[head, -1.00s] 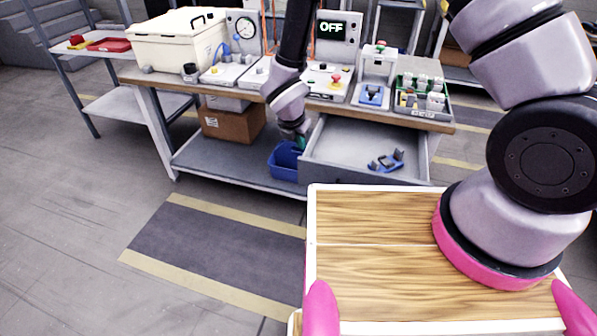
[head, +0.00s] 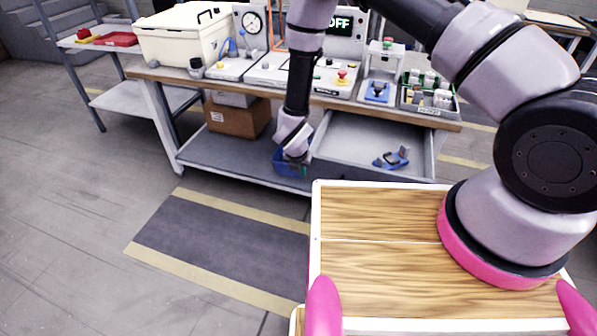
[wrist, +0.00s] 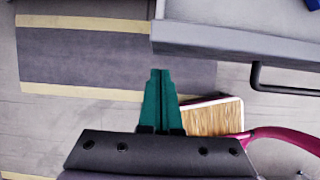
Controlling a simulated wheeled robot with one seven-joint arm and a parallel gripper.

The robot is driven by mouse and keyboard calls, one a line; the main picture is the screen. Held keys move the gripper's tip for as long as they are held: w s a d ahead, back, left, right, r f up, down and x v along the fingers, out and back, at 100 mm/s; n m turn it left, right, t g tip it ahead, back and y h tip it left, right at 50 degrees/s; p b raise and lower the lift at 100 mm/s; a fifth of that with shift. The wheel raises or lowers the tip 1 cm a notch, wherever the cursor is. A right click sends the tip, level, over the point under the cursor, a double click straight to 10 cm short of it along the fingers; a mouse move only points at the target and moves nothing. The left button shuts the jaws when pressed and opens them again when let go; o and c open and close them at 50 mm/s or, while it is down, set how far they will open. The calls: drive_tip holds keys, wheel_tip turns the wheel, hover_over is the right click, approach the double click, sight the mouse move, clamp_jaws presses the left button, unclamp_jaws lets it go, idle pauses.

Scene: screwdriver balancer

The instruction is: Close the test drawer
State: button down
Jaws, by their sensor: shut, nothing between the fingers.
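The test drawer (head: 340,147) is pulled out from under the right half of the workbench. Blue parts (head: 391,158) lie inside it. In the wrist view its grey front (wrist: 235,42) crosses the upper right, with a black bar handle (wrist: 258,78) on the outer face. My gripper (head: 303,172) points down by the drawer's front left corner. In the wrist view its green fingers (wrist: 160,72) are together and empty, on the outer side of the front, left of the handle. A gap shows between fingertips and front; I cannot tell their height against it.
A blue bin (head: 287,162) on the lower shelf is partly behind my gripper. The workbench (head: 165,73) carries test panels, a cream cooler (head: 180,38) and a parts tray (head: 428,95). A brown box (head: 235,116) sits underneath. The floor left and front is clear.

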drive_tip(key=shift+w+d, duration=0.2)
drive_tip(key=shift+w, duration=0.6)
drive_tip(key=shift+w, duration=0.15)
